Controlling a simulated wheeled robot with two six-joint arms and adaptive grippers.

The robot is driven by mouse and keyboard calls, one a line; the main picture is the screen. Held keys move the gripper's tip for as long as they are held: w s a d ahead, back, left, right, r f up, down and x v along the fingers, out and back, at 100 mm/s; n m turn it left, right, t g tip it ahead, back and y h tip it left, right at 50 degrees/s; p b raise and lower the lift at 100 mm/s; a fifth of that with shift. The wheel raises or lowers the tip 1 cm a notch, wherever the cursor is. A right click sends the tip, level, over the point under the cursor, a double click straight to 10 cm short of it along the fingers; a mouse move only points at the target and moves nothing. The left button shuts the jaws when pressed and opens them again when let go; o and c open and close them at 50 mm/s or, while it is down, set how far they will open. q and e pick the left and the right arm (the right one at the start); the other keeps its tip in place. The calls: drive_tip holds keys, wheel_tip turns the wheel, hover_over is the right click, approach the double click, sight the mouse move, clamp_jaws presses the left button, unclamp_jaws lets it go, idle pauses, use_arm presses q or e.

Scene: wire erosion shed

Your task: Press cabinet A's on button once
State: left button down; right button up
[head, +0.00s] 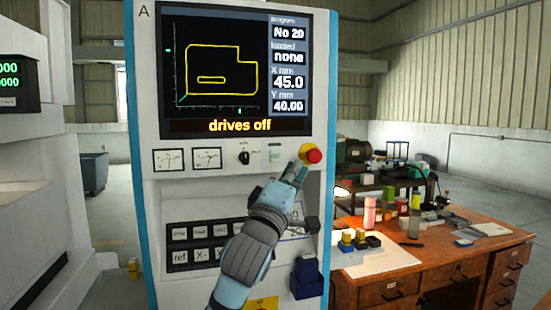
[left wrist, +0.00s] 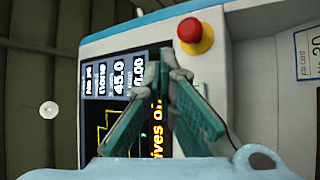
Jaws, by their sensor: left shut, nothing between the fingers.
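Cabinet A (head: 145,130) stands upright in the middle of the head view, its screen reading "drives off". A small pale green square button (head: 275,153), its lettering too small to read surely, sits below the screen. A red mushroom button (head: 312,154) on a yellow base is to its right; it also shows in the left wrist view (left wrist: 194,33). My left gripper (head: 297,170) is shut and empty, its tips in front of the panel, just below and left of the red button. Contact cannot be told.
Two dial meters (head: 207,158) and a black rotary switch (head: 244,157) are left of the green button. A wooden desk (head: 430,265) with tools and bottles stands right of the cabinet.

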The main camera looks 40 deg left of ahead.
sight(276, 156)
use_arm(q)
drive_tip(key=shift+r, duration=0.15)
drive_tip(key=shift+a, duration=0.1)
drive_tip(key=w+a, duration=0.1)
drive_tip(key=a, duration=0.1)
drive_tip(key=w+a, duration=0.4)
drive_tip(key=a, duration=0.1)
drive_tip(key=shift+p, duration=0.4)
drive_tip(key=shift+a, duration=0.15)
idle(1.2)
drive_tip(key=shift+w+a, duration=0.2)
drive_tip(key=shift+a, duration=0.05)
